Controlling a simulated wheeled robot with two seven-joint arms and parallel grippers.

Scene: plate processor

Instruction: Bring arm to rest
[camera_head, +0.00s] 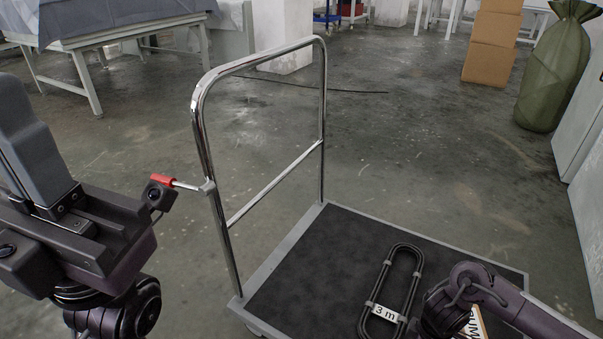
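My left arm comes in at the left edge, with my dark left gripper (95,225) beside the cart handle; its fingertips cannot be made out clearly. A short metal rod with a red sleeve (163,180) lies between a small dark block on that side and the handle post. It is unclear whether I hold it. My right arm (490,295) reaches over the cart's right front part. Its gripper is not visible.
A platform cart with a chrome handle (323,100) and black deck (310,265) stands in front. A coiled black cable (412,280) labelled "3 m" and a partly hidden lettered item (474,324) lie on the deck. Cardboard boxes (492,45) and a green sack (553,75) stand back right. A covered table (110,30) stands back left.

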